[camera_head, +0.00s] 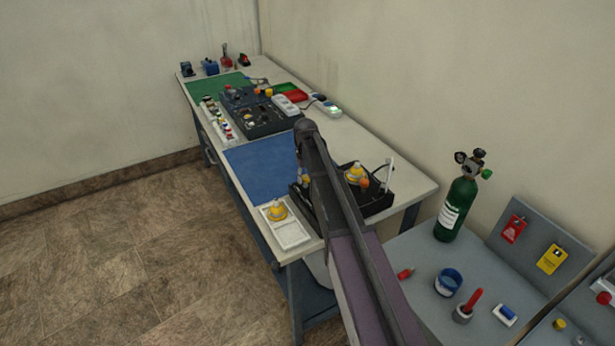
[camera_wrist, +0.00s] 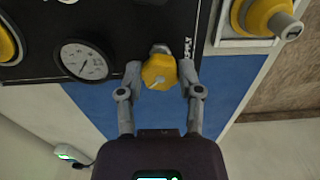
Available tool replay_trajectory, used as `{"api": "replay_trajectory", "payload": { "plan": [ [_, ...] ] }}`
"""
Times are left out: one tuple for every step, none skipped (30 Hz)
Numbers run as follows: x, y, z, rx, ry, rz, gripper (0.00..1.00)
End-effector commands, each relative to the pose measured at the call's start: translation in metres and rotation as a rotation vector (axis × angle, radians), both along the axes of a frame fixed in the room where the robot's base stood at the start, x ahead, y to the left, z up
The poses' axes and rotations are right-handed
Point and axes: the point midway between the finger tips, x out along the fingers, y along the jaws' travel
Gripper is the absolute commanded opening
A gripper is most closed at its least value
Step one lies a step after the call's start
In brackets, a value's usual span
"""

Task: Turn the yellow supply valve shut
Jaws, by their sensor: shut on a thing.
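The yellow supply valve (camera_wrist: 158,71) is a faceted knob with a pale pointer mark, at the edge of a black panel (camera_wrist: 118,22) beside the word SUPPLY. My gripper (camera_wrist: 161,78) has one finger on each side of the knob and is shut on it. A round white gauge (camera_wrist: 83,61) sits on the panel left of the valve. In the head view my arm reaches over the black trainer (camera_head: 378,204) and covers much of it. I cannot make out the fingers there.
A white tray (camera_head: 293,238) with a yellow regulator (camera_head: 277,211) stands beside the trainer. A blue mat (camera_head: 258,165) lies behind it. A green cylinder (camera_head: 457,208) stands on the grey bench at right, with several small items. The floor at left is clear.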

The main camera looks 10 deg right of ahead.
Motion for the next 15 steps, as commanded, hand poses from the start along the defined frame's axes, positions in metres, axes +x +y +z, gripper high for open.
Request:
{"api": "replay_trajectory", "payload": {
  "plan": [
    [0.0048, 0.0006, 0.0005, 0.001, -0.009, -0.045, 0.00],
    [0.0047, 0.0007, 0.0005, 0.001, -0.009, -0.073, 0.00],
    [0.0048, 0.0008, 0.0005, 0.000, -0.009, -0.111, 0.00],
    [0.0048, 0.0008, 0.0005, 0.000, -0.009, -0.139, 0.00],
    [0.0047, 0.0010, 0.0005, 0.000, -0.009, -0.168, 0.00],
    [0.0047, 0.0011, 0.0005, 0.001, -0.010, -0.205, 0.00],
    [0.0047, 0.0011, 0.0005, 0.001, -0.010, -0.234, 0.00],
    [0.0047, 0.0012, 0.0005, 0.001, -0.010, -0.263, 0.00],
    [0.0047, 0.0013, 0.0005, 0.001, -0.010, -0.300, 0.00],
    [0.0047, 0.0014, 0.0004, 0.001, -0.010, -0.329, 0.00],
    [0.0047, 0.0015, 0.0004, 0.001, -0.010, -0.358, 0.00],
    [0.0047, 0.0016, 0.0004, 0.001, -0.010, -0.395, 0.00],
    [0.0047, 0.0017, 0.0004, 0.001, -0.010, -0.423, 0.00],
    [0.0047, 0.0017, 0.0004, 0.001, -0.010, -0.451, 0.00],
    [0.0047, 0.0018, 0.0004, 0.001, -0.009, -0.486, 0.00]
  ]
}}
